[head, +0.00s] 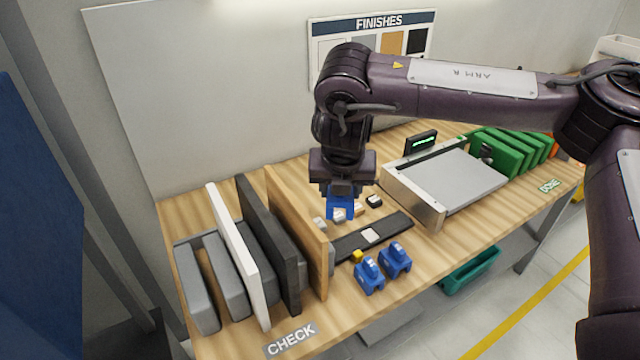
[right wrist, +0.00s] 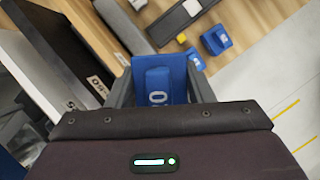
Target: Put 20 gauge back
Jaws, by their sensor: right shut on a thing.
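My right gripper (head: 341,196) is shut on a blue gauge (head: 341,208) and holds it above the table, behind the dark bar. In the right wrist view the held gauge (right wrist: 158,86) sits between the two fingers, with a white marking that is only partly readable. Two other blue gauges, one on the left (head: 369,276) and one on the right (head: 396,258), stand side by side on the table in front of the dark bar (head: 396,228). My left gripper is not in view.
White, black and wood-coloured panels (head: 296,230) stand upright in a grey rack (head: 196,285) on the left. Small pale and dark pieces (head: 374,201) and a yellow piece (head: 357,256) lie near the bar. A flat grey machine (head: 455,180) and green panels (head: 497,150) stand right.

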